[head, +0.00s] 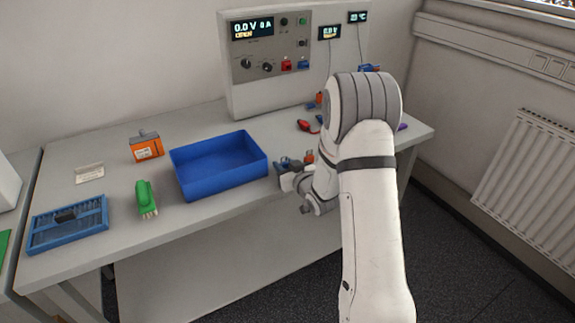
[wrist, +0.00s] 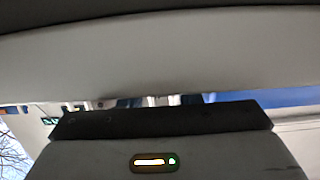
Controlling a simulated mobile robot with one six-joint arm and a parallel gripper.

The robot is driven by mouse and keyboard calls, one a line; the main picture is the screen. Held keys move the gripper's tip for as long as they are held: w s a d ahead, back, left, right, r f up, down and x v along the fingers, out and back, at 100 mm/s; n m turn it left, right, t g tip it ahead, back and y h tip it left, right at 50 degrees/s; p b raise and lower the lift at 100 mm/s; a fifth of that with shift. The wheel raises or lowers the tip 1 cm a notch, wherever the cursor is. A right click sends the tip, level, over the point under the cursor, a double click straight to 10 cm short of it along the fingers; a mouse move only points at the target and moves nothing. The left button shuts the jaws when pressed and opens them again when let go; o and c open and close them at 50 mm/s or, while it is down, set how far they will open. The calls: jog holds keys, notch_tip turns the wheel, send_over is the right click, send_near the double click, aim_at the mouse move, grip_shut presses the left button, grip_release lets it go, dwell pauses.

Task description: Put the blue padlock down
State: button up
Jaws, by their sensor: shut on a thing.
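My gripper (head: 288,166) is low at the table's front edge, just right of the blue tray (head: 183,179). It is shut on a small blue thing, which I take to be the blue padlock (head: 284,160); the fingers and arm hide most of it. I cannot tell whether it touches the table. In the wrist view, pale and dark parts fill most of the picture and the padlock cannot be made out.
An orange block (head: 146,148), a green connector (head: 146,198) and a blue rack (head: 68,226) lie left of the tray. A small red-orange thing (head: 309,157) is close beside my gripper. A red item (head: 304,125) lies behind, before the cycler (head: 272,85).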

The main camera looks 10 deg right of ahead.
jog(key=shift+f, duration=0.2)
jog(key=o, duration=1)
jog(key=shift+r, duration=0.1)
